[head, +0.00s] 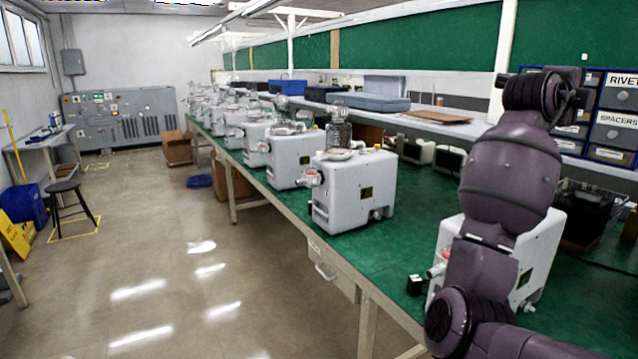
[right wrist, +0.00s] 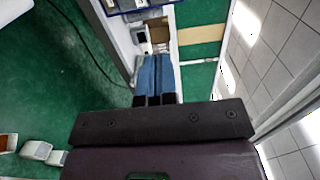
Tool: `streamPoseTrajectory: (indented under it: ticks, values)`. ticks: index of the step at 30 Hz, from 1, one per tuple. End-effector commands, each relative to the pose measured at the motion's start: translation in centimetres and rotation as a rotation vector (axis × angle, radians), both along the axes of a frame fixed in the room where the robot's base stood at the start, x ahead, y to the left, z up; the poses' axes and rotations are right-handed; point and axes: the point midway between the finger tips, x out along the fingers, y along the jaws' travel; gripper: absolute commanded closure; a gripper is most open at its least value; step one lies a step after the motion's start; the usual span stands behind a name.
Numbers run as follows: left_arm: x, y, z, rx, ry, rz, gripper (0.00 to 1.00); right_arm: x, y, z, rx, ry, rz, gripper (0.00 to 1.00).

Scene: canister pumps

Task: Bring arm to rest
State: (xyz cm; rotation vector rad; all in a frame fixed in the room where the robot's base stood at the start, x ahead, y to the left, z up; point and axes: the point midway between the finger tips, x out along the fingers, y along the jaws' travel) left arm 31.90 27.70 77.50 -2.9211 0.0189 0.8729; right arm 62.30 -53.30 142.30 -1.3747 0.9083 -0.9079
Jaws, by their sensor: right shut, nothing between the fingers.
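My right arm rises in front of the bench at the right of the head view, bent upward. Its gripper is hard to make out there beside the dark wrist. In the right wrist view my right gripper (right wrist: 155,58) shows its two bluish fingers side by side, closed with nothing between them. It is clear of the bench and touches nothing. A white canister pump (head: 540,260) stands on the green bench partly hidden behind my right arm. Another white pump (head: 355,192) stands to its left with a glass jar on top. My left gripper is out of view.
The green-topped bench (head: 395,260) runs away to the back left with several more pumps. Blue parts drawers (head: 610,125) stand at the right. A blue-grey case (head: 368,101) lies on the rear shelf. The floor at left is open, with a black stool (head: 65,187).

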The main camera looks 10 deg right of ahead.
Motion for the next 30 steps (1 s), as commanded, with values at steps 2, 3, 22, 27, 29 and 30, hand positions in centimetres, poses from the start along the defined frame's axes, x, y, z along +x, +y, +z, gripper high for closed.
streamPoseTrajectory:
  ticks: [2, 3, 22, 27, 29, 30]
  values:
    - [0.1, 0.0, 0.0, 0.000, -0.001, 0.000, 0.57, 0.0, 0.0, 0.2, -0.050, 0.086, 0.001, 1.00]
    - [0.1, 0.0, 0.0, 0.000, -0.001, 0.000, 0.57, 0.1, 0.1, 0.4, -0.082, 0.127, 0.008, 1.00]
    - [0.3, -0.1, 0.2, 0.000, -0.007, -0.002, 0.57, 4.8, 10.8, 1.9, -0.936, 0.590, 0.227, 1.00]
    - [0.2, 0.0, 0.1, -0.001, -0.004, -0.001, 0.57, 6.0, 14.6, -4.5, -1.168, 0.717, 0.288, 1.00]
    - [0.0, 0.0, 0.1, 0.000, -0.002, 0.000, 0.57, 6.2, 15.8, -7.1, -1.235, 0.756, 0.312, 1.00]
    - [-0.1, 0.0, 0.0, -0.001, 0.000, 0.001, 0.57, 6.2, 16.5, -8.9, -1.277, 0.779, 0.331, 1.00]
